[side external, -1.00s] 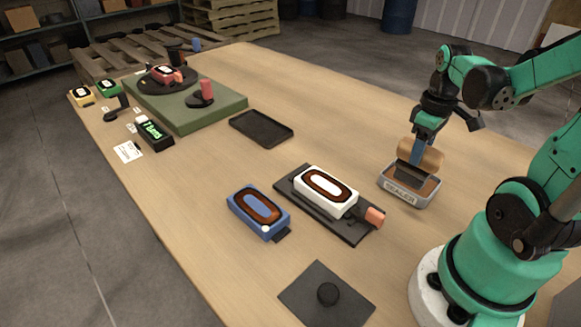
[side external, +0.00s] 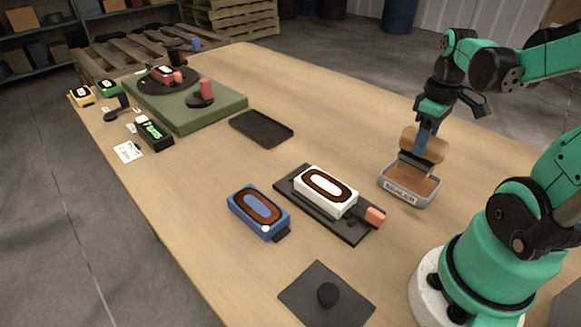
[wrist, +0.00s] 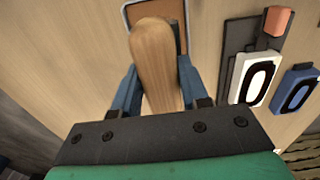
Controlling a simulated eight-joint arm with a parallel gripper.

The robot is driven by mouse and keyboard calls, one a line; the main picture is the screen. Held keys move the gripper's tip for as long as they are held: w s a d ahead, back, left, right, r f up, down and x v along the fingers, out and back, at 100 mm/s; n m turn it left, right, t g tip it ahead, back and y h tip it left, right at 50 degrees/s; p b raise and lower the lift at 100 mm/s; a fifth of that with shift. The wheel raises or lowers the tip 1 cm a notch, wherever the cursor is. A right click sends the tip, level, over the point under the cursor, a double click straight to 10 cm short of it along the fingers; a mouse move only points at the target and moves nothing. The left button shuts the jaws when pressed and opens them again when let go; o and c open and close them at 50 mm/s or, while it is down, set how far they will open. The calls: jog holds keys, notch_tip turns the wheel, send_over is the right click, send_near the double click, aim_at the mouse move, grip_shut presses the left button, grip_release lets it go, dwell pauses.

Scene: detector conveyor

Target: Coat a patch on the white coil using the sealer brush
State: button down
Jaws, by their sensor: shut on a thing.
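My gripper (side external: 426,135) is shut on the wooden handle of the sealer brush (side external: 422,147) and holds it upright over the sealer tray (side external: 401,195). The dark bristle end hangs just above the tray's brown content; I cannot tell if it still touches. In the wrist view the handle (wrist: 156,60) lies between the blue fingers of my gripper (wrist: 155,90), and hides much of the tray (wrist: 130,12). The white coil (side external: 326,189), with a brown and black oval winding, sits on a dark plate (side external: 352,232) left of the tray. It also shows in the wrist view (wrist: 243,80).
A blue coil (side external: 258,212) lies left of the white one. A dark square with a knob (side external: 327,293) is at the front. An empty black tray (side external: 261,128) and a green platform (side external: 185,118) stand farther back. Bare table lies between the sealer tray and white coil's plate.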

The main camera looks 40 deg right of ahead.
jog(key=shift+r, duration=2.35)
jog(key=w+a+r, duration=0.1)
jog(key=w+a, duration=0.7)
jog(key=w+a+r, duration=0.2)
jog(key=w+a, duration=0.6)
jog(key=shift+w+a+r, duration=0.15)
jog(key=shift+a+r, duration=0.15)
